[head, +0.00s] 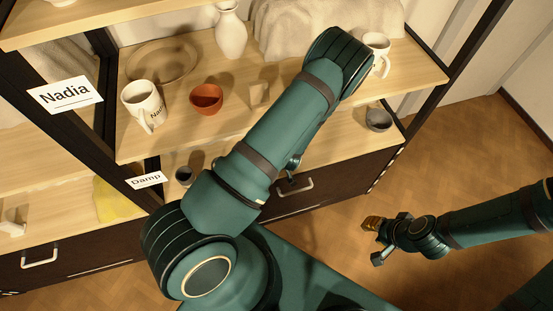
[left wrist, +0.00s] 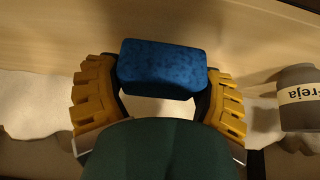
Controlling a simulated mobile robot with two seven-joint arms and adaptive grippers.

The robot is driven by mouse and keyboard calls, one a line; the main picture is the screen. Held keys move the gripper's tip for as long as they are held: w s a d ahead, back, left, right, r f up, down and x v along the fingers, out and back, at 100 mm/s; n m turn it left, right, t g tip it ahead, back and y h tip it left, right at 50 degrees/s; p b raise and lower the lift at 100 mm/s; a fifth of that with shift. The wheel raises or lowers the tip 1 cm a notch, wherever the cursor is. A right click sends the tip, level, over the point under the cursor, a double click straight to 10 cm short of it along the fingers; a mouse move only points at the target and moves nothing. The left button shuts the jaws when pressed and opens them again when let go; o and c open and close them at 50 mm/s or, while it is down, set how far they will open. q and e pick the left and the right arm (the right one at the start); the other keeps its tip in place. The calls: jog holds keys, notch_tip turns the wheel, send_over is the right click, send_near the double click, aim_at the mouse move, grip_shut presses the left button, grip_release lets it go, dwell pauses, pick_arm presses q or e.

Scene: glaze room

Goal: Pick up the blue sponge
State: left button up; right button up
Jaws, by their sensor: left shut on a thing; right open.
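The blue sponge (left wrist: 163,68) is a rounded block in the left wrist view. My left gripper (left wrist: 160,88) has its yellow-padded fingers shut on it, one at each end. A pale wooden surface lies behind the sponge; I cannot tell whether the sponge touches it. In the head view my left arm crosses the shelves, and the sponge and left gripper are not seen there. My right gripper (head: 375,240) is open and empty over the wooden floor at the right.
A grey cup marked "Freja" (left wrist: 299,97) stands right of the left gripper. The shelves hold a white mug (head: 144,105), a terracotta bowl (head: 206,99), a white vase (head: 230,32), another white mug (head: 376,53) and a dark grey cup (head: 379,119). The floor at right is clear.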

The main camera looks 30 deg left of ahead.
pick_arm(q)
jog(key=s+d+r+p, duration=0.1)
jog(key=s+d, duration=1)
jog(key=d, duration=0.2)
jog(key=shift+s+d, duration=0.35)
jog(key=shift+s, duration=0.05)
jog(key=shift+o, duration=1)
jog(key=shift+c, duration=1.4)
